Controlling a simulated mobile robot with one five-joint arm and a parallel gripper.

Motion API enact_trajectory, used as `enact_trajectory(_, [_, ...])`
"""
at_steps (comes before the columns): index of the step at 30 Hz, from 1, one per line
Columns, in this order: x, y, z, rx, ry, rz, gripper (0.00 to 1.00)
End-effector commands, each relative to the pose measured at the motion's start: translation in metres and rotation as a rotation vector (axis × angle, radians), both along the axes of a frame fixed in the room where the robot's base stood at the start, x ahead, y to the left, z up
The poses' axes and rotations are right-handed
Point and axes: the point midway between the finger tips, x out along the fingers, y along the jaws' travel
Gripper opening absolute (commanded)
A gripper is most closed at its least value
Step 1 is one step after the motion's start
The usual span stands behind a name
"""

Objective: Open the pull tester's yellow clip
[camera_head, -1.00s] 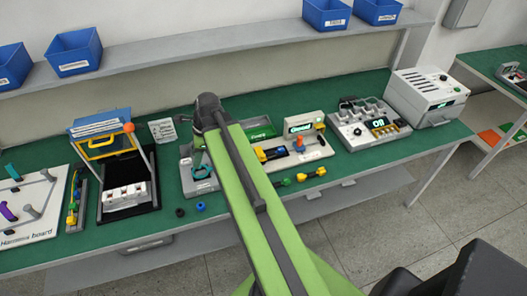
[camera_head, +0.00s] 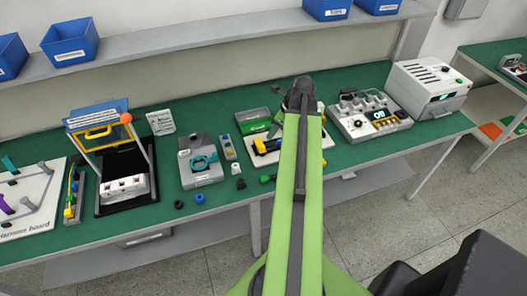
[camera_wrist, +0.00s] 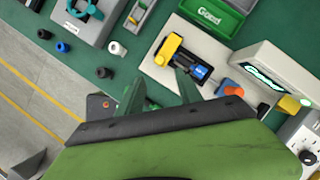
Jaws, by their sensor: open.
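The pull tester is a pale plate (camera_wrist: 150,68) with a display box (camera_wrist: 262,75) lit green. On it lies a black and blue body with a yellow clip (camera_wrist: 168,50) at one end. The clip looks closed, though its latch is too small to tell. An orange knob (camera_wrist: 230,87) stands beside the body. In the head view the clip (camera_head: 259,147) shows just left of my arm. My gripper (camera_wrist: 160,88) is open and empty, its green fingers short of the clip in the wrist picture. In the head view my arm hides the gripper and part of the tester.
A green Good tray (camera_wrist: 212,18) lies beyond the tester. A grey fixture with a teal clamp (camera_head: 203,164) stands left. Small caps, including a blue one (camera_head: 199,198), lie near the front edge.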

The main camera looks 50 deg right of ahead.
Motion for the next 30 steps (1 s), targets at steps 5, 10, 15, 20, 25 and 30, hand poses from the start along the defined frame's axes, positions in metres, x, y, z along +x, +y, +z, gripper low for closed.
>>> enact_trajectory(5, [0.016,0.005,-0.049,-0.001,0.000,0.002,0.42])
enact_trajectory(10, [0.029,0.009,-0.083,-0.001,0.000,0.003,0.42])
enact_trajectory(15, [0.039,0.012,-0.105,0.000,0.000,0.001,0.42])
enact_trajectory(20, [0.044,0.014,-0.113,-0.001,0.000,0.002,0.42])
enact_trajectory(25, [0.045,0.014,-0.113,0.000,0.000,0.001,0.42])
enact_trajectory(30, [0.045,0.014,-0.112,0.000,0.000,0.001,0.37])
